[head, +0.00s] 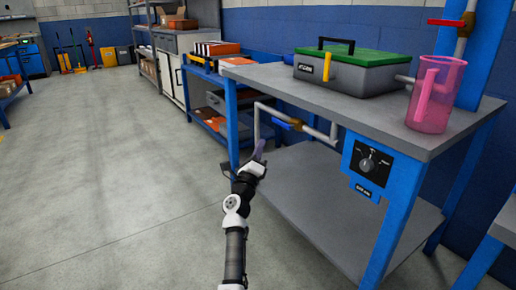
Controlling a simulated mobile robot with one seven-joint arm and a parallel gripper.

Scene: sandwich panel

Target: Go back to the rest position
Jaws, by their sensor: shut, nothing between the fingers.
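My gripper (257,157) is in the head view, at the end of my white and black arm, which reaches up from the bottom centre. It is shut and holds nothing that I can see. It is in front of the left end of a blue and grey workbench (300,88), below the level of its top. A purple tint shows at the fingertips. A grey pipe with a blue valve (288,124) runs just behind and to the right of the gripper. I cannot tell the exact gap between them.
On the bench stand a grey box with a green lid (350,66) and a pink pitcher (434,95). A knob panel (368,168) is on the bench front. The lower shelf (335,195) is empty. Open grey floor (110,180) lies to the left. Shelves stand behind.

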